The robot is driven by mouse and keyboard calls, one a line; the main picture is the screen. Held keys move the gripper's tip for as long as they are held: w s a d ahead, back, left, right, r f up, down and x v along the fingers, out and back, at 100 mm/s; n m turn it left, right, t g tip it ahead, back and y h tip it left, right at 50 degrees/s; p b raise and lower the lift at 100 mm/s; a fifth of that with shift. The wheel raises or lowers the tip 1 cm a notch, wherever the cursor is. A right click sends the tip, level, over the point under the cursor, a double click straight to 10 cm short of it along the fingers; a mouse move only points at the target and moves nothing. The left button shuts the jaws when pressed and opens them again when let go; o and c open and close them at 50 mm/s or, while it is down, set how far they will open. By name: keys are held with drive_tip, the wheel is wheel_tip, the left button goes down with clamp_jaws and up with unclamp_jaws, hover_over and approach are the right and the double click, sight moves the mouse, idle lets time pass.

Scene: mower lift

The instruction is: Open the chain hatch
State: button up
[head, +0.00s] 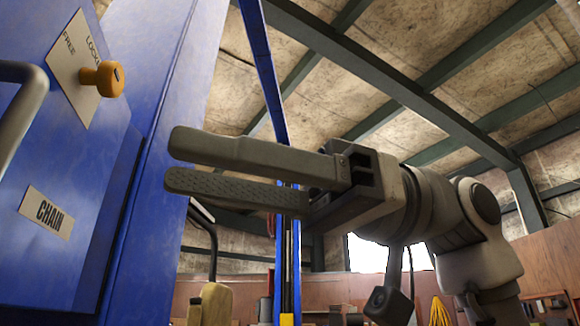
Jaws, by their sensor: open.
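The chain hatch (75,180) is a blue panel on the left of the head view. It carries a "CHAIN" label (47,212), a yellow knob (103,79) and a plate (74,62) marked "FREE" and "LOCK". A grey bar handle (24,100) is cut off by the left edge. The hatch looks flush in its blue housing; I cannot tell whether it is latched. My gripper (172,163) is to the right of the hatch, pointing left. Its two long fingers are a small gap apart with nothing between them. It appears clear of the knob and handle.
A blue lift post (264,70) rises behind my gripper. A yellowish padded part (214,304) and a dark curved bar stand low in the middle.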

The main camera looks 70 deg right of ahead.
drive_tip(key=v, duration=0.5)
drive_tip(key=shift+s+d+p, duration=0.3)
drive_tip(key=shift+p, duration=0.1)
